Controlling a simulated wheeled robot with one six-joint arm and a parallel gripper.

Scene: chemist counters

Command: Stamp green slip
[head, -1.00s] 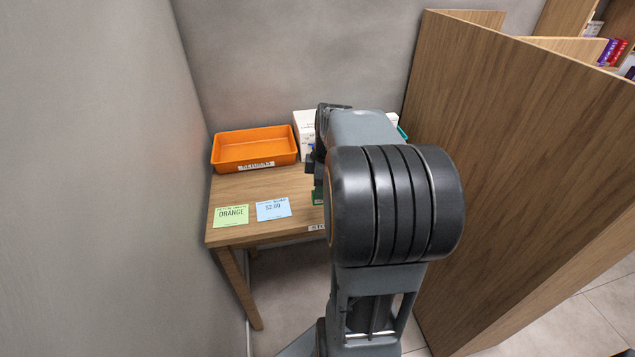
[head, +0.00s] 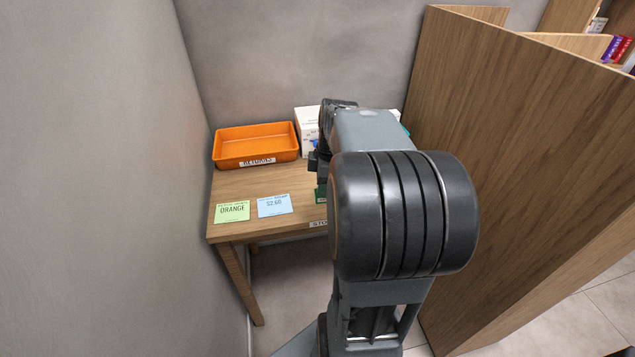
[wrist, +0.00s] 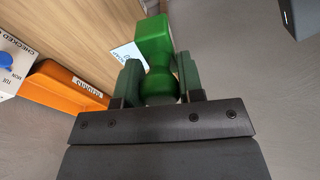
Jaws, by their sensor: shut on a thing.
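The green slip (head: 232,212), marked ORANGE, lies flat at the front left of the wooden table (head: 290,180). A blue slip (head: 274,205) lies just to its right, and part of a pale slip shows in the wrist view (wrist: 126,55). My gripper (wrist: 160,85) is shut on a green stamp (wrist: 155,45), with a finger on each side of its narrow part. In the head view my arm hides most of the gripper; a bit of green shows beside it, to the right of the slips. I cannot tell the stamp's height above the table.
An orange tray (head: 256,146) labelled RETURNS stands at the back left of the table. A white box (head: 307,128) stands at the back, partly behind my arm. A wooden partition (head: 520,150) rises close on the right, and a grey wall (head: 90,180) on the left.

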